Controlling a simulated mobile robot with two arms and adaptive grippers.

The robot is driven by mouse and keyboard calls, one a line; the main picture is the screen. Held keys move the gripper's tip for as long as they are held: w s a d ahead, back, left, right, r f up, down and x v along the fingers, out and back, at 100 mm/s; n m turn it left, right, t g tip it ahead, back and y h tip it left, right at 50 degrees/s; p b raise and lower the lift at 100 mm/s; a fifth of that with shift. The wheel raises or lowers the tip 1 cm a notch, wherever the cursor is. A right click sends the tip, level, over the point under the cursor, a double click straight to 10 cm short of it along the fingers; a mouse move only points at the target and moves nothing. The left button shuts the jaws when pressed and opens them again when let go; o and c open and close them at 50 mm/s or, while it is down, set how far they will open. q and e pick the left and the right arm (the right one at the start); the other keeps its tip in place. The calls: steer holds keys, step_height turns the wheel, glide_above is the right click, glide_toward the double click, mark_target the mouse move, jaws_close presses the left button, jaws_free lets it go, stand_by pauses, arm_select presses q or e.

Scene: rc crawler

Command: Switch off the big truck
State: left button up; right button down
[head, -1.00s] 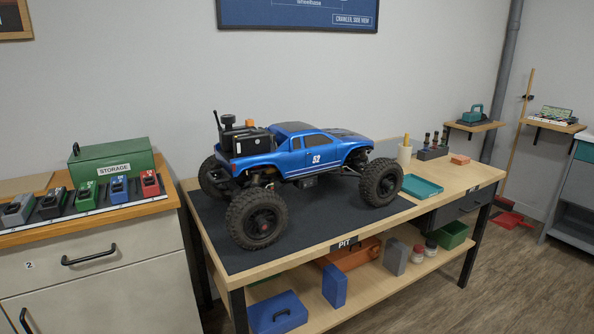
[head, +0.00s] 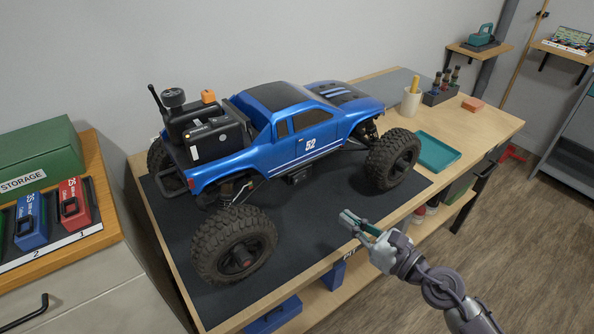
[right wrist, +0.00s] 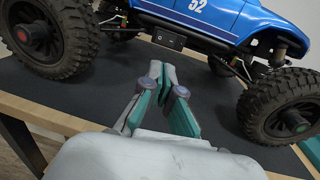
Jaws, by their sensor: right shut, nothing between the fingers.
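The big blue truck (head: 290,135), marked 52, stands on the dark mat (head: 345,220) of the pit bench. Black gear, including a box (head: 213,135) and an orange-capped part (head: 208,96), sits in its rear bed. In the right wrist view the truck's side (right wrist: 197,12) and a small dark box (right wrist: 168,39) under its body show. My right gripper (head: 345,217) is shut and empty, in front of the truck's near side and apart from it. It points at the underside between the wheels in the right wrist view (right wrist: 166,75). My left gripper is out of view.
A teal tray (head: 437,152), a pen cup (head: 411,101) and a bottle rack (head: 440,95) sit on the bench's right part. The front mat is bare.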

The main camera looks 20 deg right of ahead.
steer(key=p, duration=0.2)
glide_toward(297, 182)
steer(key=p+x, duration=0.1)
steer(key=x, duration=0.6)
steer(key=shift+w+a, duration=0.1)
steer(key=shift+w, duration=0.1)
